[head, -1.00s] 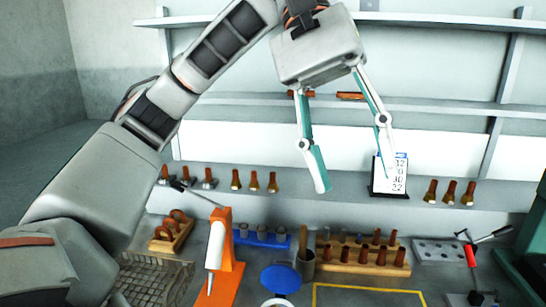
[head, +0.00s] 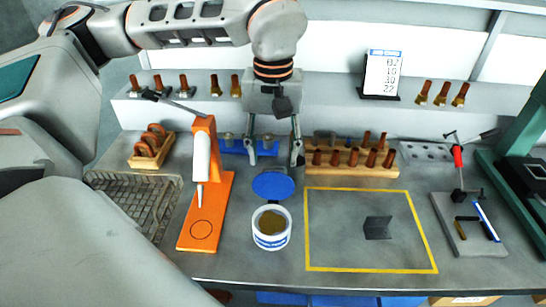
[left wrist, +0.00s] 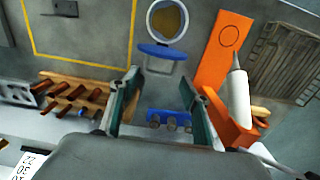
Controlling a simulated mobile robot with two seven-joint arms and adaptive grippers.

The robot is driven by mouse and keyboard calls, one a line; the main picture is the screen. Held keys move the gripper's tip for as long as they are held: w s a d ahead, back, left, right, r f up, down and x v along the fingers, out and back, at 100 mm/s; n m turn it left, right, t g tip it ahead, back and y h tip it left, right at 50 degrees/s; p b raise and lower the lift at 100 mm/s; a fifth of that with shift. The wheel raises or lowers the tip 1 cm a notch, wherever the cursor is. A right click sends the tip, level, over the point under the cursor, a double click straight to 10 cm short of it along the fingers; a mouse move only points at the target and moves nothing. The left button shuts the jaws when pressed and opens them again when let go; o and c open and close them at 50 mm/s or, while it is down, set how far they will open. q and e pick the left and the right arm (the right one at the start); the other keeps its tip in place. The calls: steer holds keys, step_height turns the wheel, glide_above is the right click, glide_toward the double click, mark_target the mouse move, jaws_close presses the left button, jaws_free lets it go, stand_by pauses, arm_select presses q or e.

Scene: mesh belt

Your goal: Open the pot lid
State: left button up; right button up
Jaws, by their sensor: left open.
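The white pot (head: 271,240) with a blue label stands on the bench, its mouth open and brown contents showing. Its round blue lid (head: 273,185) is raised at the pot's back rim, clear of the mouth. In the left wrist view the pot (left wrist: 167,36) is at the top, with the lid (left wrist: 158,50) seen almost edge-on beside it. My left gripper (head: 273,158) is open and empty, pointing down behind the lid. Its two fingers (left wrist: 160,78) are spread apart and do not visibly touch the lid. My right gripper is not in view.
An orange stand (head: 224,190) is left of the pot. A blue rack (head: 235,147) and a wooden rack of brown-handled tools (head: 350,170) lie behind. A yellow-outlined area (head: 340,225) at right holds a small dark angled piece.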

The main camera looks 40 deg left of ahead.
arm_select(q)
steer(key=shift+f, duration=0.85)
